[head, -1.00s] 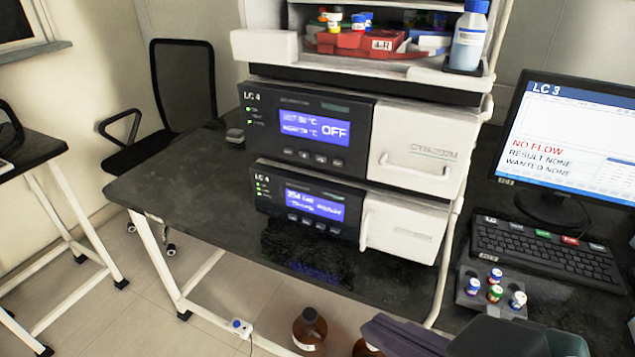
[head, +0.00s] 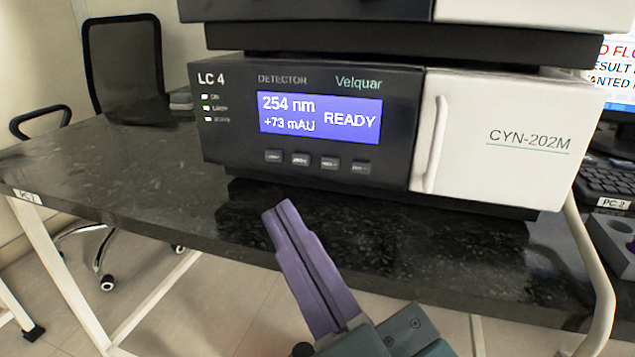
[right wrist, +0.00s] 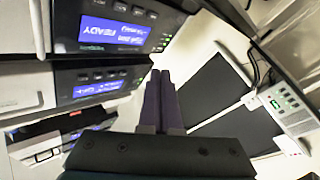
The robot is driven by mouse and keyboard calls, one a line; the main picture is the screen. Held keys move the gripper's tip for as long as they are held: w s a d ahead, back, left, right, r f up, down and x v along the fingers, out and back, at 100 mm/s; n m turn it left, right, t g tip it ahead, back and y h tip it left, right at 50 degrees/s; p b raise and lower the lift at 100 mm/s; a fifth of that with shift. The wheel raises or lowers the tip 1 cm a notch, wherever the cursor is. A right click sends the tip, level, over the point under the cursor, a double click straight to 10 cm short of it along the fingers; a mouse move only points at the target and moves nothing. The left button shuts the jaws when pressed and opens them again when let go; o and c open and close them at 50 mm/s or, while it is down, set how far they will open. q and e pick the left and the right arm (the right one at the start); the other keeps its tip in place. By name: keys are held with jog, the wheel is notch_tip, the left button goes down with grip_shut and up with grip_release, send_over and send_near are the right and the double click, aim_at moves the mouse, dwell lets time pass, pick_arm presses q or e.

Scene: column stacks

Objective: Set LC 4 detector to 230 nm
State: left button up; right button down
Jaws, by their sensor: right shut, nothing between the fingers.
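The LC 4 detector (head: 310,120) stands on the dark bench in the head view. Its blue display (head: 320,118) reads 254 nm, +73 mAU and READY. A row of several small buttons (head: 316,161) sits below the display; their labels are too small to read surely. My right gripper (head: 283,212) is shut and empty, in front of and below the buttons, apart from the panel. In the right wrist view the shut purple fingers (right wrist: 163,80) show beside stacked modules with blue displays. My left gripper is not in view.
The detector's white door (head: 500,145) with a vertical handle (head: 434,145) is at its right. Another module (head: 330,12) sits above. Black bench top (head: 120,165) is clear to the left. A keyboard (head: 608,180) and grey vial rack (head: 612,240) are at the right.

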aim_at(330, 163)
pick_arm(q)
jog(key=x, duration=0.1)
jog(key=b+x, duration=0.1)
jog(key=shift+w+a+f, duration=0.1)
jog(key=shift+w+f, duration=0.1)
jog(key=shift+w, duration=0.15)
pick_arm(e)
jog(key=shift+w+f+t, duration=0.4)
jog(key=shift+w+f, duration=0.1)
jog(key=shift+f, duration=0.3)
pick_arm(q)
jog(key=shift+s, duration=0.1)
pick_arm(e)
jog(key=shift+s, duration=0.1)
jog(key=w+b, duration=0.1)
jog(key=w, duration=0.1)
jog(key=w+d+b, duration=0.1)
jog(key=w, duration=0.2)
jog(key=w+d+b, duration=0.1)
jog(key=w, duration=0.1)
jog(key=shift+w+d+f, duration=0.1)
jog(key=shift+w+d, duration=0.05)
jog(key=shift+d, duration=0.1)
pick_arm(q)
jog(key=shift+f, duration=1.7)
pick_arm(e)
jog(key=shift+w+d, duration=0.2)
jog(key=shift+w, duration=0.4)
jog(key=shift+w, duration=0.1)
